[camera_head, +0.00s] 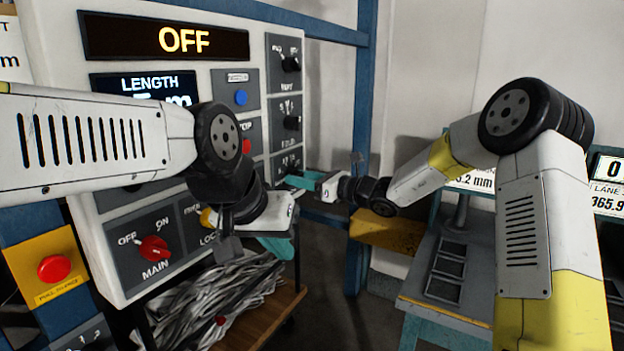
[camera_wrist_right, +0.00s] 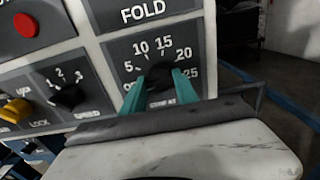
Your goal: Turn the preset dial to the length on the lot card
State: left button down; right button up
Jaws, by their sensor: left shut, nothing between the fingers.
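The dial (camera_wrist_right: 158,74) is a black knob on a scale marked 5 to 25, at the lower right of the control panel (camera_head: 60,40). Its lower label is partly covered. My right gripper (camera_wrist_right: 160,86) has its teal fingers on both sides of this knob, with no clear gap seen. In the head view my right gripper (camera_head: 302,180) reaches the panel's right edge. The LENGTH display (camera_head: 145,84) is partly hidden by my left arm. I cannot tell which card is the lot card.
The top display (camera_head: 165,38) reads OFF. A red MAIN knob (camera_head: 153,248) and an emergency button (camera_head: 55,268) are at the lower left. A heap of grey strips (camera_head: 215,300) lies on a wooden cart below. A bench (camera_head: 440,310) stands at right. Blue posts frame the panel.

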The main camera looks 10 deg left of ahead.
grip_shut()
jog(key=shift+m, duration=0.3)
jog(key=m, duration=0.3)
jog(key=shift+m, duration=2.1)
jog(key=o, duration=1.1)
grip_release()
